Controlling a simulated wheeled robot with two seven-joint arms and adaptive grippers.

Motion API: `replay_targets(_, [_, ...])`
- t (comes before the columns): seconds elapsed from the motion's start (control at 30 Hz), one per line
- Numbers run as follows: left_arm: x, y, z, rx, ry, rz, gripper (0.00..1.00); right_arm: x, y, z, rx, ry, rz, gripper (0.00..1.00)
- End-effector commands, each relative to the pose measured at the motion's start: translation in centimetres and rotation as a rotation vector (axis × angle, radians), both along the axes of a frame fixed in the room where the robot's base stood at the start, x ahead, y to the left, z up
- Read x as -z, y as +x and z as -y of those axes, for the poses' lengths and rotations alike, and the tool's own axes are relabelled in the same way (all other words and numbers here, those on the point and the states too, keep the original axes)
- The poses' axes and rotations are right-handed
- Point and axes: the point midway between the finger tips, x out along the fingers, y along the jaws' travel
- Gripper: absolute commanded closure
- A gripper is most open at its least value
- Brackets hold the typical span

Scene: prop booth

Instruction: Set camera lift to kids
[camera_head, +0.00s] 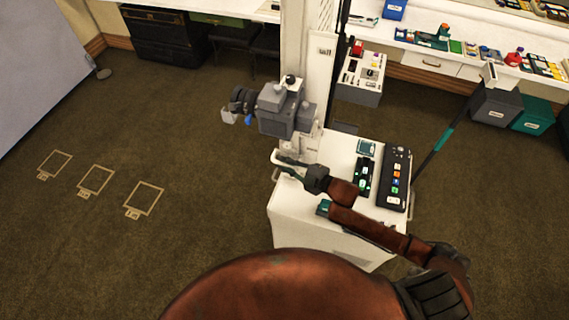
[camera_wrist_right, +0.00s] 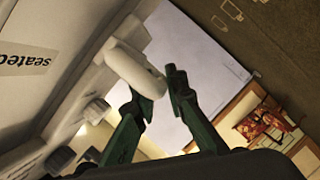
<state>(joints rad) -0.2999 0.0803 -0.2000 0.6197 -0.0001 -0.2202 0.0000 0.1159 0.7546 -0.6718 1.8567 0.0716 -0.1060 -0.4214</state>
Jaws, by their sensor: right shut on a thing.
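The grey boxy camera (camera_head: 281,112) sits on the side of the tall white lift column (camera_head: 293,45), with its dark lens end facing left. A white handle (camera_head: 276,156) sticks out low on the column, below the camera. My right gripper (camera_head: 283,167) is shut on this handle; its fingers partly cover it. In the right wrist view the rounded white handle (camera_wrist_right: 135,68) shows at the dark green fingertips (camera_wrist_right: 163,85). That view also shows a label reading "seated" (camera_wrist_right: 24,61) on a pale surface. The label on the column in the head view is too small to read. My left gripper is out of view.
A white cabinet (camera_head: 300,222) with dark button panels (camera_head: 395,180) stands under my right arm. A shelf with props (camera_head: 470,65) runs along the back right. Three floor outlines (camera_head: 95,180) lie on clear carpet at left.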

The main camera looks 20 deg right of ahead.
Motion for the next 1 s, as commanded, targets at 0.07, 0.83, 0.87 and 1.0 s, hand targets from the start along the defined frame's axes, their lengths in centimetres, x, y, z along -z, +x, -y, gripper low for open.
replay_targets(0.07, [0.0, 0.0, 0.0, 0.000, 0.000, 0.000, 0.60, 0.1, -0.1, 0.0, 0.000, -0.001, -0.002, 1.00])
replay_targets(0.83, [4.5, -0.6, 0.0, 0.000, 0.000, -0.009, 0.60, 9.4, -0.2, -0.1, 0.001, -0.002, -0.013, 1.00])
replay_targets(0.87, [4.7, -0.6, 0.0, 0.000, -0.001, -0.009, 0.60, 9.8, -0.2, 0.0, 0.001, -0.002, -0.013, 1.00])
replay_targets(1.0, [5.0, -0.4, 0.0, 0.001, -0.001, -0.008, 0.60, 10.6, -0.2, -0.1, -0.001, -0.002, -0.008, 1.00])
